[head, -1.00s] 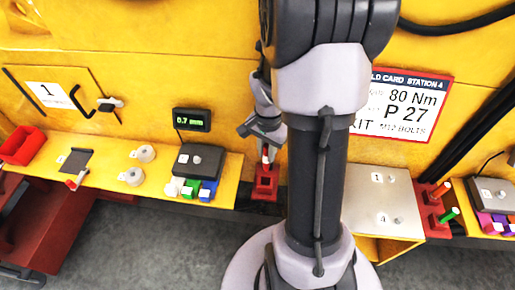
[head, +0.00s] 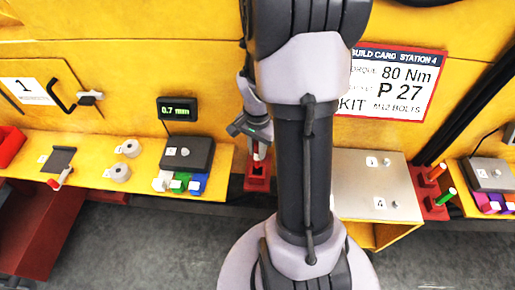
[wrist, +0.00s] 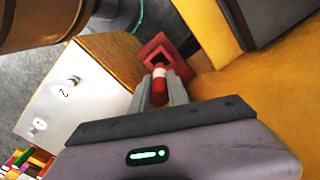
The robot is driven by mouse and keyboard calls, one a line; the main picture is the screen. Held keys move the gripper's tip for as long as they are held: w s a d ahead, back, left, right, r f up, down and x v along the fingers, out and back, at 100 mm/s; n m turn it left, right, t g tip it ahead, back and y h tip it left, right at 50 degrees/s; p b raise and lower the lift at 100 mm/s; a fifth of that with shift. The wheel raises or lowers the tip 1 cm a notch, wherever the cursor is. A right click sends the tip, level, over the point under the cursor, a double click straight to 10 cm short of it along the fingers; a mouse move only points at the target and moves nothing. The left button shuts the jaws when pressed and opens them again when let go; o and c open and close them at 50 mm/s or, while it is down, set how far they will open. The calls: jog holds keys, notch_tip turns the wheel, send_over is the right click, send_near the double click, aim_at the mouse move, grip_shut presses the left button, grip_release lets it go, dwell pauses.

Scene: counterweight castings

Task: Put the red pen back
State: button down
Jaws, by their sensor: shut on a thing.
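My gripper (wrist: 158,92) is shut on the red pen (wrist: 159,94), which shows as a red body with a white band between the two fingers. A red square holder (wrist: 163,50) with a dark opening lies just beyond the pen's end in the wrist view. In the head view the holder (head: 257,183) stands at the shelf edge, right below my gripper (head: 259,148). The pen is over the holder; I cannot tell whether its tip is inside the opening. My arm hides part of the area to the right.
A second red holder (head: 430,212) with an orange pen (head: 437,172) and a green pen (head: 445,197) stands at right.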

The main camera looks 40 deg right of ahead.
jog(key=shift+f+b, duration=2.65)
jog(key=shift+f, duration=0.4)
jog(key=shift+f+b, duration=0.3)
jog(key=c, duration=1.2)
grip_release()
notch_tip(320, 180, up, 18)
jog(key=p, duration=0.7)
jog(key=shift+f, duration=0.15)
notch_tip(320, 180, up, 7)
jog(key=p, duration=0.6)
send_over(257, 162)
jog(key=shift+w+d+f, duration=0.1)
jog(key=shift+w+d, duration=0.25)
jog(key=shift+d, duration=0.1)
